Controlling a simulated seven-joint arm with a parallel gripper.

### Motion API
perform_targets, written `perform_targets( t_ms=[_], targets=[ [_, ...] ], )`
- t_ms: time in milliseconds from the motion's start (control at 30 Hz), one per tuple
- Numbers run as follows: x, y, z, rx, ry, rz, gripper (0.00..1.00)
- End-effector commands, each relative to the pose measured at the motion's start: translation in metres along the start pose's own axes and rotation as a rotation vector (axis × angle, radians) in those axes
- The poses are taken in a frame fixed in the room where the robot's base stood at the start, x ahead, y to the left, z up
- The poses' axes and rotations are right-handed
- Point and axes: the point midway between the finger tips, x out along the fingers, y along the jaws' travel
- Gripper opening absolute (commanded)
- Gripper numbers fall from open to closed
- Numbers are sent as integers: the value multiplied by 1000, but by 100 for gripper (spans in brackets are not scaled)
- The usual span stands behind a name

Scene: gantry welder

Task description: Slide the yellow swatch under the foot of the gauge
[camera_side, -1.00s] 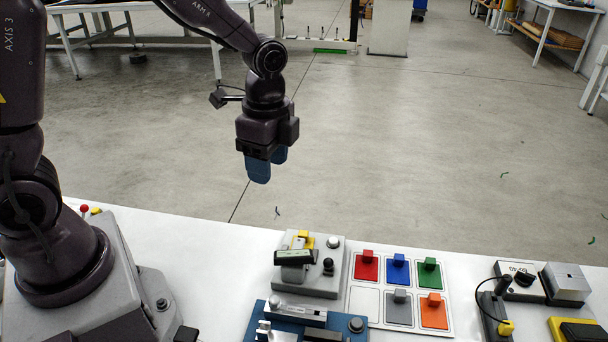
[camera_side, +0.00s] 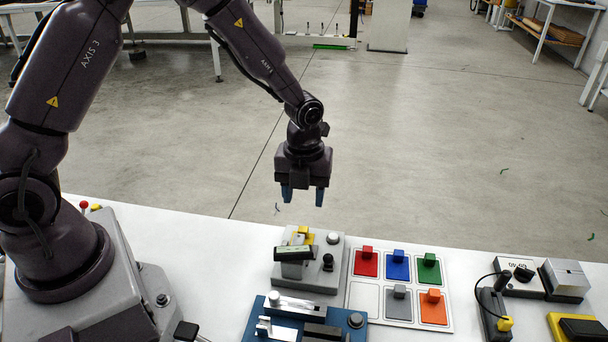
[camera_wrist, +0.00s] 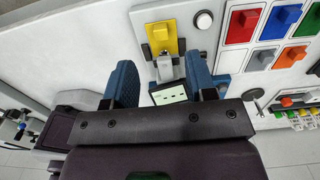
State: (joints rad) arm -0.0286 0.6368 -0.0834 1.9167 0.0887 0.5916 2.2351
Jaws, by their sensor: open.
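The yellow swatch (camera_side: 305,232) lies on the grey base of the gauge (camera_side: 324,276), at its back edge, behind the dark display. In the wrist view the swatch (camera_wrist: 160,42) shows its raised grip tab, and a grey part of the gauge (camera_wrist: 165,70) stands close against its edge. I cannot tell whether any of the swatch is under the foot. My gripper (camera_side: 303,197) is open and empty, in the air above and behind the gauge. In the wrist view its blue fingers (camera_wrist: 160,65) stand on either side of the gauge, with the swatch beyond them.
A white tray (camera_side: 364,318) right of the gauge holds red, blue, green, grey and orange swatches; its front-left slot is empty. A blue fixture (camera_side: 258,320) stands in front of the gauge. A control box (camera_side: 520,283) and a block with a cable stand at the right.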

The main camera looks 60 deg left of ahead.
Motion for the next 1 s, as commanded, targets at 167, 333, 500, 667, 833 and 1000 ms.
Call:
perform_targets(
  t_ms=[167,333,500,667,833,1000],
  targets=[
    [38,1,-1,-1,4,5,51],
    [63,0,0,-1,2,2,51],
    [76,0,0,-1,1,2,51],
    [80,0,0,-1,-1,0,51],
    [80,0,0,-2,-1,0,51],
    [79,0,0,-2,-1,0,17]
  ],
)
